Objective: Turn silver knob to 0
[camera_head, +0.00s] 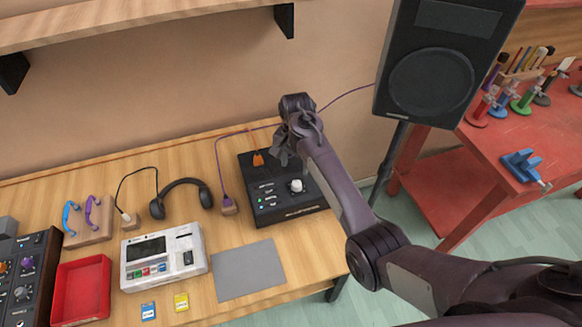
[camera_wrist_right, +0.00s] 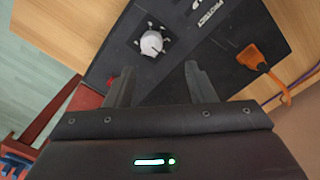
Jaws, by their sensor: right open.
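The silver knob (camera_head: 296,186) sits on top of a black box (camera_head: 283,207) near the right end of the wooden table. In the right wrist view the knob (camera_wrist_right: 151,43) looks pale, with white marks around it. My right gripper (camera_head: 281,153) is above the back of the box. In the wrist view its fingers (camera_wrist_right: 157,80) are open and empty, apart from the knob, which lies beyond the fingertips. The exact knob setting is too small to read. My left gripper is not in view.
An orange plug (camera_head: 257,158) with a cable stands at the box's back left, also seen in the wrist view (camera_wrist_right: 252,57). A grey mat (camera_head: 247,270), a white device (camera_head: 164,257) and headphones (camera_head: 182,187) lie left. A speaker (camera_head: 433,80) stands right.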

